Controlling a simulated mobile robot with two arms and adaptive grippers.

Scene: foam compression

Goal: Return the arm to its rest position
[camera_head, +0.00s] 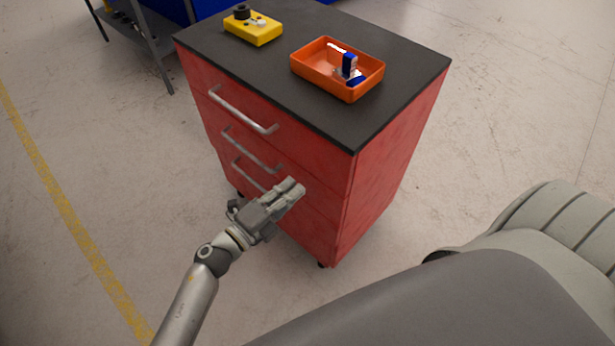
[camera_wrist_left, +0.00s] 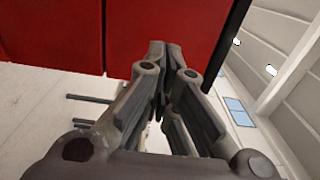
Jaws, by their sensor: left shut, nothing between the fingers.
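My left gripper (camera_head: 291,190) is shut and empty. In the head view it is in front of the red drawer cabinet (camera_head: 375,165), over the lower drawers near the right side of the front; I cannot tell whether it touches. In the left wrist view my left gripper (camera_wrist_left: 166,50) shows its fingers together, with the red cabinet (camera_wrist_left: 50,35) behind and above them. My right gripper is not in view.
On the cabinet's dark top stand an orange tray (camera_head: 310,72) with blue-and-white items and a yellow box (camera_head: 258,36) with a black knob. Metal handles (camera_head: 243,112) stick out from the drawers. A grey shelf frame (camera_head: 150,45) stands at the back left.

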